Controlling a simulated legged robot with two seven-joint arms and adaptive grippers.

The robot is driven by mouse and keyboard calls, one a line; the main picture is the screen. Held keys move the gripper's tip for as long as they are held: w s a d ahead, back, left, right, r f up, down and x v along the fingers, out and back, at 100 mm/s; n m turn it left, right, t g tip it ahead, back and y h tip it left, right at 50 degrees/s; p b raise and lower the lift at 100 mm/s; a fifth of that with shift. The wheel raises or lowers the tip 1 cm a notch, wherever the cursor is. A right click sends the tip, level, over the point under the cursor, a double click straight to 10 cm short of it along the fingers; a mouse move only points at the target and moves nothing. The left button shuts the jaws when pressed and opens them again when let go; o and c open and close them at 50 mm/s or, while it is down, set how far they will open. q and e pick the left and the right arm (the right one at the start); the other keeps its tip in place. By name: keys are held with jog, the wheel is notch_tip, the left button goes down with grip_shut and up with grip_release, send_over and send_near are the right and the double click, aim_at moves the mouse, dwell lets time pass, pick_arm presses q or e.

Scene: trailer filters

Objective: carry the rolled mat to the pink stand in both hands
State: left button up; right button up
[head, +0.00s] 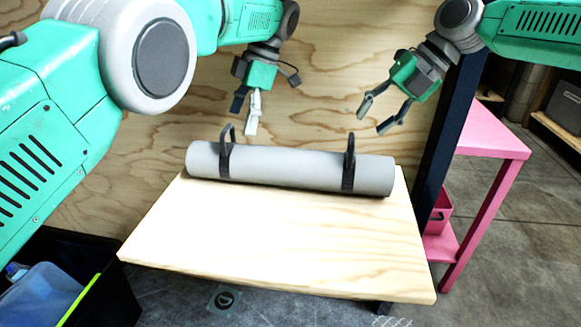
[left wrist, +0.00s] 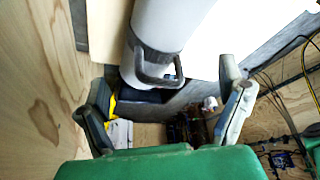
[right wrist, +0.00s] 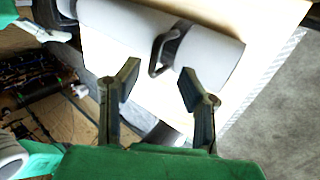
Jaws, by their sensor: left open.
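The grey rolled mat (head: 285,168) lies on the light wooden table, with a dark strap and raised loop handle near each end. My left gripper (head: 245,119) is open and empty, above and behind the left handle (head: 228,136). In the left wrist view that handle (left wrist: 160,78) appears between the spread fingers. My right gripper (head: 373,119) is open and empty, above the right end of the mat, near the right handle (head: 349,146). In the right wrist view that handle (right wrist: 160,52) shows beyond the fingers. The pink stand (head: 493,136) is at the right, beyond a dark post.
The table top (head: 270,235) is bare in front of the mat. A plywood wall (head: 335,60) rises behind it. A dark post (head: 447,135) stands between table and stand. A pink bin (head: 440,212) sits on the stand's lower shelf. A black crate (head: 112,290) is at the lower left.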

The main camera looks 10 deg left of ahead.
aim_at(230, 146)
pick_arm(q)
jog(key=x, duration=0.5)
jog(key=shift+a+r, duration=0.15)
jog(key=shift+a, duration=0.25)
pick_arm(e)
jog(key=x, duration=0.5)
jog(key=shift+a+r, duration=0.15)
jog(key=shift+a, duration=0.25)
pick_arm(q)
jog(key=shift+s+a+f, duration=0.1)
jog(key=shift+s+f, duration=0.05)
jog(key=shift+f, duration=0.2)
pick_arm(e)
jog(key=shift+a+f, duration=0.2)
jog(key=shift+f, duration=0.1)
pick_arm(q)
jog(key=shift+f, duration=0.25)
pick_arm(e)
jog(key=shift+f, duration=0.2)
jog(key=shift+d, duration=0.1)
pick_arm(q)
jog(key=shift+c, duration=0.5)
pick_arm(e)
jog(key=shift+c, duration=0.3)
